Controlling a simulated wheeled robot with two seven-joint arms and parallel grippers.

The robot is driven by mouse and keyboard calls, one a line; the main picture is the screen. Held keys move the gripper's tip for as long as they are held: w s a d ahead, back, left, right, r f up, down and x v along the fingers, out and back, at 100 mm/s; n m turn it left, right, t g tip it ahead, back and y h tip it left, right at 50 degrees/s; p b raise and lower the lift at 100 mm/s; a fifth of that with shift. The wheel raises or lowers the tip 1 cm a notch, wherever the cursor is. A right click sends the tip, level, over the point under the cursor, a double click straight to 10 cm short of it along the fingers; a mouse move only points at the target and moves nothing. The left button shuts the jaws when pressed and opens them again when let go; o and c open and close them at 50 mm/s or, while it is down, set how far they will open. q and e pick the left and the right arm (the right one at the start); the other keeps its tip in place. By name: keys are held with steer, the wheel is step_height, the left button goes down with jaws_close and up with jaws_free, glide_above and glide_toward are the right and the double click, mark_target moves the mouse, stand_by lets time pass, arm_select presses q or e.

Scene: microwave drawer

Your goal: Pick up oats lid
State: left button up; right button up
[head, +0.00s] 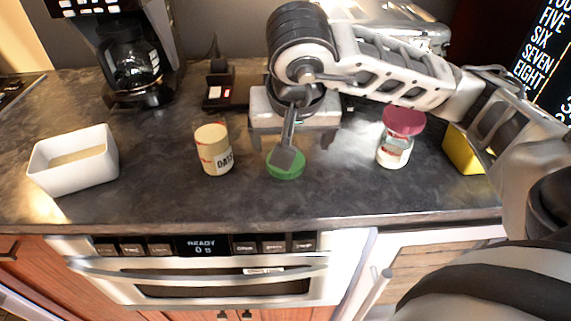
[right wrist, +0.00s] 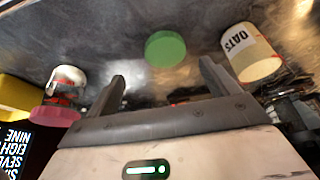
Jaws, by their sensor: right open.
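The green oats lid (head: 284,166) lies flat on the dark counter, just right of the oats container. It also shows in the right wrist view (right wrist: 166,48), beyond and between the two fingers. The oats container (head: 214,150) stands upright, cream with an OATS label; it is at the upper right in the wrist view (right wrist: 250,52). My right gripper (head: 286,152) is above the lid, pointing down, and covers part of it in the head view. In the wrist view its fingers (right wrist: 163,82) are spread apart with nothing between them. My left gripper is not in view.
A jar with a dark pink lid (head: 403,121) stands to the right, near a yellow box (head: 462,150). A white rectangular dish (head: 73,160) sits at left, a coffee maker (head: 130,55) behind it. The microwave drawer (head: 210,272) is below the counter's front edge.

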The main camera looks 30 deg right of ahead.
steer(key=shift+x, duration=0.8)
steer(key=shift+p+x, duration=0.35)
steer(key=shift+x, duration=0.5)
steer(key=x, duration=0.3)
steer(key=shift+w+a+f+p, duration=0.1)
steer(key=shift+w+f+p, duration=0.1)
steer(key=shift+w+p, duration=0.25)
steer(key=shift+w+f, duration=0.25)
steer(key=shift+f, duration=0.25)
steer(key=c, duration=1.1)
steer(key=shift+r, duration=0.1)
